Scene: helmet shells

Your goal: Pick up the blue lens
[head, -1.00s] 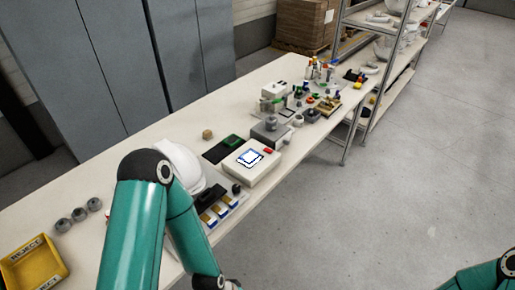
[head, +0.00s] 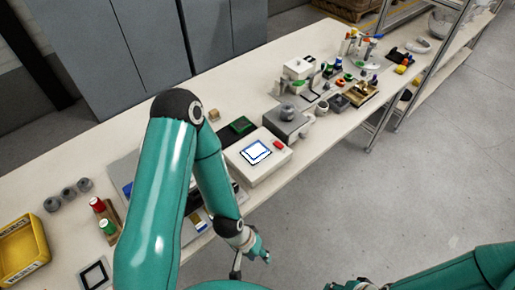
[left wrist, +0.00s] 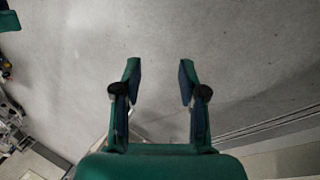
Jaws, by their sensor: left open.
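I cannot make out the blue lens for sure; the small coloured parts (head: 372,80) at the far end of the bench are too small to tell apart. My left gripper (left wrist: 158,80) is open and empty in the left wrist view, its two fingers apart over bare grey floor. In the head view my left arm reaches across the bench, and its wrist end hangs past the bench's front edge. My right arm enters at the lower right, and its gripper is not visible.
A white box with a screen (head: 256,155) and a grey device (head: 288,122) stand mid-bench. A yellow bin (head: 22,250), several grey round parts (head: 68,195) and red and green capped items (head: 103,215) lie left. The floor (head: 400,195) at right is clear.

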